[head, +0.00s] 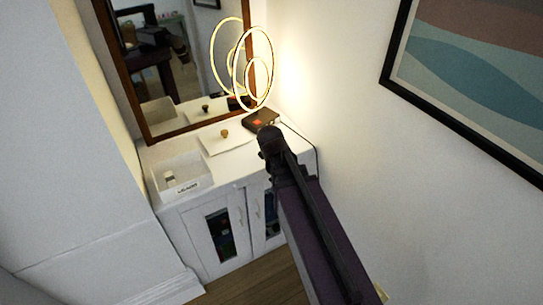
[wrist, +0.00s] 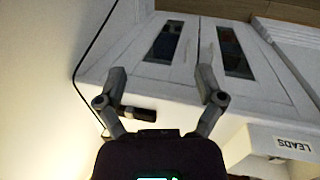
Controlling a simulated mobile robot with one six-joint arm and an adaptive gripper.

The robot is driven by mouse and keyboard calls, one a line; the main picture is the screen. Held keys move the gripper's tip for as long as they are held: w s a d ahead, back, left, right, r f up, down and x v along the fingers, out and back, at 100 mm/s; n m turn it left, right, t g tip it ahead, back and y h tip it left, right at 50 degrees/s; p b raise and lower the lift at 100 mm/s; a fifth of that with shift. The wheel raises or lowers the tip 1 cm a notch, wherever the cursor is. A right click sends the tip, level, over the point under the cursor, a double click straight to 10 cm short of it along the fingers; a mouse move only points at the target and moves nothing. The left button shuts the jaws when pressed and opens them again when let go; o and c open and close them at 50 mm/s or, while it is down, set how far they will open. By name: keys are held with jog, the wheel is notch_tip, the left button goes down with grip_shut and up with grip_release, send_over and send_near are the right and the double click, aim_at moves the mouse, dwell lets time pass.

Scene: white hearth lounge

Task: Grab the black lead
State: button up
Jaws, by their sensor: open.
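In the wrist view a thin black lead (wrist: 85,55) runs down the left side, over the edge of the white cabinet. A short dark plug-like piece (wrist: 138,114) lies on the cabinet top, partly behind my left finger; I cannot tell if it joins the lead. In the head view a dark cord (head: 313,147) shows at the cabinet's right edge. My gripper (wrist: 162,73) is open over the cabinet top, its fingers apart with nothing seen held.
The white cabinet (head: 235,172) carries an open white box (head: 195,188), labelled LEADS in the wrist view (wrist: 262,140), a pale lid-like panel with a knob (head: 228,145), and a lit ring lamp (head: 236,60) by a dark box (head: 262,121). A mirror (head: 140,70) stands behind; walls are close.

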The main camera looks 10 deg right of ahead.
jog(key=w+a+f+n+t+h+b, duration=0.25)
jog(key=w+f+n+h+b, duration=0.25)
jog(key=w+n+b, duration=0.5)
jog(key=n+t+h+b, duration=0.2)
jog(key=n+h+b, duration=0.2)
jog(key=n, duration=0.3)
send_near(260, 155)
jog(key=shift+w+d+r, duration=0.15)
jog(key=shift+d, duration=0.45)
jog(key=shift+w+d+r, duration=0.1)
jog(key=shift+d+r, duration=0.05)
jog(key=shift+d, duration=0.4)
jog(key=shift+w+a+r+n+t+h, duration=0.15)
jog(key=shift+a+r+n+t+h, duration=0.1)
jog(key=shift+n+t+h, duration=0.2)
jog(key=shift+g, duration=0.3)
jog(key=b+x, duration=0.3)
jog(key=x, duration=0.4)
jog(key=shift+w+d+f, duration=0.15)
jog(key=shift+d+f, duration=0.1)
jog(key=shift+f, duration=0.05)
jog(key=shift+w+d+f, duration=0.1)
jog(key=shift+w+d, duration=0.05)
jog(key=shift+d, duration=0.25)
jog(key=shift+d, duration=0.1)
